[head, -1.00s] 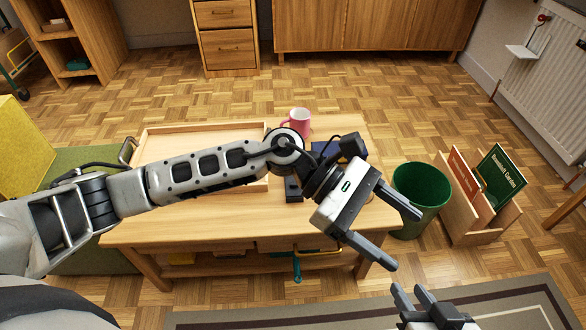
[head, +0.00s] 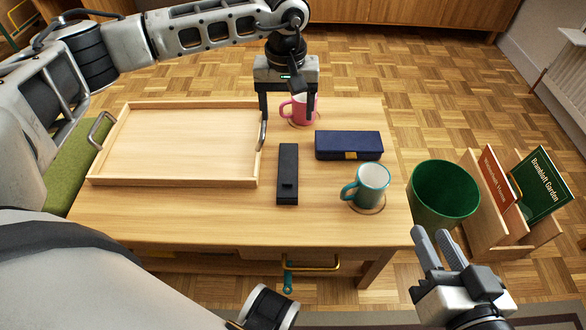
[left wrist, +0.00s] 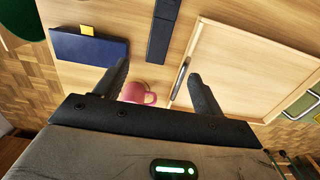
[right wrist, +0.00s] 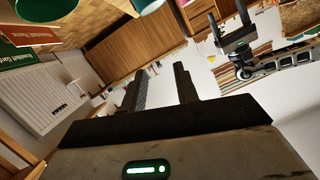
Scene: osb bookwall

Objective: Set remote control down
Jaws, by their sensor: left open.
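The black remote control (head: 288,173) lies flat on the wooden table (head: 220,215), right of the wooden tray (head: 180,183) and apart from it. It also shows in the left wrist view (left wrist: 163,30). My left gripper (head: 287,115) is open and empty, pointing down beyond the remote's far end. The pink mug (head: 298,110) appears close to its fingers; the left wrist view shows the mug (left wrist: 138,93) between them, not gripped. My right gripper (head: 428,247) is off the table at the lower right. In the right wrist view its fingers (right wrist: 160,85) stand apart with nothing between.
A navy case (head: 348,146) and a teal mug (head: 371,182) on a round coaster stand right of the remote. A green bin (head: 443,195) and a wooden book rack (head: 490,235) stand on the floor to the right. The table's front strip is clear.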

